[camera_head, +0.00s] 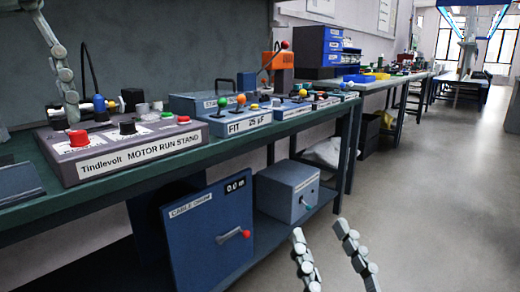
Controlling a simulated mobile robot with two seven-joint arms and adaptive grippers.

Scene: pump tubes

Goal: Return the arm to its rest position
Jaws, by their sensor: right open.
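My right gripper (318,238) is at the bottom of the head view, in front of the bench and over the floor. Its two fingers are spread apart with nothing between them. A part of my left gripper (68,98) hangs down at the top left, over the motor run stand (130,158). Only a finger-like part of it shows, so I cannot tell its opening or whether it touches the stand.
The long green bench (90,210) runs from the left into the distance. A blue FIT box (235,122) stands beside the stand. A cable drum cabinet (205,245) and a grey-blue box (287,190) are below. The floor (440,190) on the right is clear.

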